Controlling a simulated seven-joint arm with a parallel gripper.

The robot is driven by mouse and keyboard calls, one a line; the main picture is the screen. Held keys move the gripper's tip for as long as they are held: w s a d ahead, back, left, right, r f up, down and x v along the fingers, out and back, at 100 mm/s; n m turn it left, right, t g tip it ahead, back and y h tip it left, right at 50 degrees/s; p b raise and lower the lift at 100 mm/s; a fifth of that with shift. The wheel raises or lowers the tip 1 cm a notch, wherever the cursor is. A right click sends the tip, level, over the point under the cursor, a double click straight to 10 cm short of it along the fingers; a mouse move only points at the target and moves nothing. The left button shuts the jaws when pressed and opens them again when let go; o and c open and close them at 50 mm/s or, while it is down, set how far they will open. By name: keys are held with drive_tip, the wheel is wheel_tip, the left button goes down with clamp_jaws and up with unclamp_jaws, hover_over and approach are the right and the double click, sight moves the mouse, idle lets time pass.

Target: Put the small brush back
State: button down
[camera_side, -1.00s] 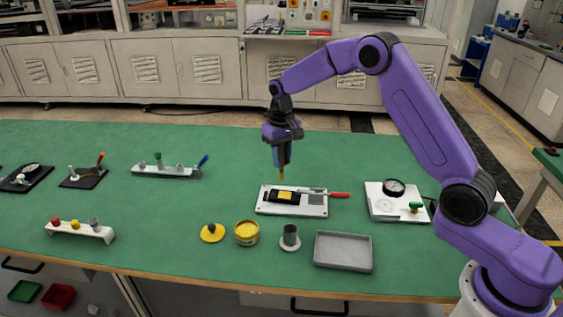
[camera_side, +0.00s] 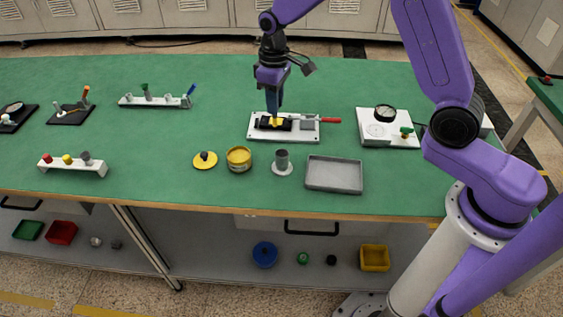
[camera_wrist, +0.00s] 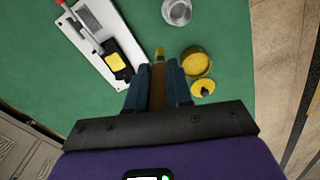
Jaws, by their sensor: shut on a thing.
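My gripper (camera_side: 273,113) is shut on the small brush, which points down with a brown body and yellow tip (camera_wrist: 159,55) between the blue fingers. In the side view the brush tip overlaps the white plate (camera_side: 256,135), which carries a black block with a yellow patch. In the wrist view that block (camera_wrist: 116,62) lies left of the brush tip, apart from it. A grey cup on a round white base (camera_side: 282,163) stands in front of the plate; it also shows in the wrist view (camera_wrist: 177,11). Whether the tip touches anything is unclear.
A yellow tin (camera_side: 239,160), a yellow lid with a dark knob (camera_side: 205,160) and a grey tray (camera_side: 334,174) are near the front. A gauge plate (camera_side: 388,128) stands right. Racks (camera_side: 158,101) and (camera_side: 72,165) stand left.

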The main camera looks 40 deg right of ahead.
drive_tip(key=s+a+n, duration=0.2)
drive_tip(key=s+n, duration=0.1)
drive_tip(key=s, duration=0.2)
wheel_tip(320, 180, down, 10)
drive_tip(key=shift+f, duration=0.1)
idle(0.4)
drive_tip(key=c, duration=1)
unclamp_jaws()
drive_tip(key=shift+f, duration=0.1)
